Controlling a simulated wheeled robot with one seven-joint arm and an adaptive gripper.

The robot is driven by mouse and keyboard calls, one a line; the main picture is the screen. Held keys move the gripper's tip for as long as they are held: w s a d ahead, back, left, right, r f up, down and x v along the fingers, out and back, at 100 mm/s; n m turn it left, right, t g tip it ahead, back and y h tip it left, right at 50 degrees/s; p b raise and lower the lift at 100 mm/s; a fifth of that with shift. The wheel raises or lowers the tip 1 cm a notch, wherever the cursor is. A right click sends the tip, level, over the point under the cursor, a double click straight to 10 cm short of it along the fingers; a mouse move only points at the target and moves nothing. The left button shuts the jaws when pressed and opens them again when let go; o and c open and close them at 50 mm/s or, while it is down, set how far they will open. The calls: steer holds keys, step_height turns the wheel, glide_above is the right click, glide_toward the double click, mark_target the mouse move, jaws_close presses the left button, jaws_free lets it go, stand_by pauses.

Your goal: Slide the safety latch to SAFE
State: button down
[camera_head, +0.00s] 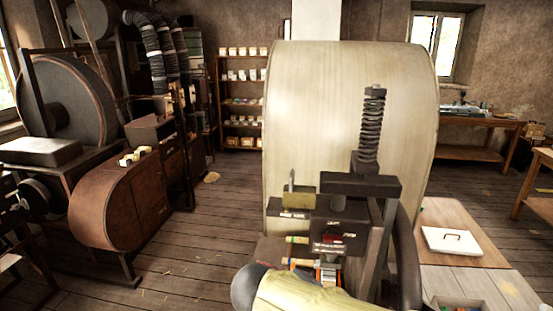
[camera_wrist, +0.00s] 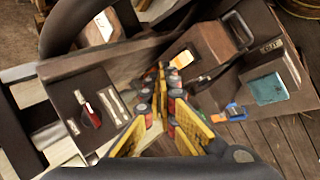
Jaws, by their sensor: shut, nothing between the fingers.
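The dark press (camera_head: 345,215) stands in front of me, with a spring on top. A small brass-coloured block with an upright piece (camera_head: 299,196) sits on its left side above white labels; it may be the safety latch, but its setting is unreadable. My gripper (camera_head: 328,268) is low in front of the press, partly hidden by my pale arm. In the wrist view my gripper (camera_wrist: 163,88) has its yellow-backed fingers shut and empty, pointing at the press. A dark plate with a red piece (camera_wrist: 92,116) and pale labels lies left of the fingers.
A dark curved rim (camera_head: 407,262), perhaps the handwheel, rises right of the press. A wooden table (camera_head: 480,250) with a white tray (camera_head: 452,241) is at right. In the wrist view, a teal-topped block (camera_wrist: 268,89) and a dark handle (camera_wrist: 238,28) are at right.

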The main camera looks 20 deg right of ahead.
mark_target(300, 188)
steer(key=w+a+r+n+t+h+p, duration=0.1)
steer(key=w+r+n+t+h+p, duration=0.4)
steer(key=w+r, duration=0.7)
steer(key=w+a+r+n+t+p, duration=0.2)
steer(key=w+a+r+t+p, duration=0.3)
steer(key=w+a, duration=0.4)
steer(key=shift+r+n, duration=0.3)
steer(key=shift+r, duration=0.3)
steer(key=shift+w, duration=0.15)
steer(key=w+d, duration=0.1)
steer(key=d, duration=0.2)
steer(key=w+d+r+p, duration=0.1)
steer(key=w+d, duration=0.1)
steer(key=d, duration=0.1)
steer(key=w+d+p, duration=0.1)
steer(key=d, duration=0.3)
steer(key=shift+w+r, duration=0.15)
steer(key=shift+w, duration=0.2)
steer(key=shift+s+d, duration=0.1)
steer(key=shift+d, duration=0.2)
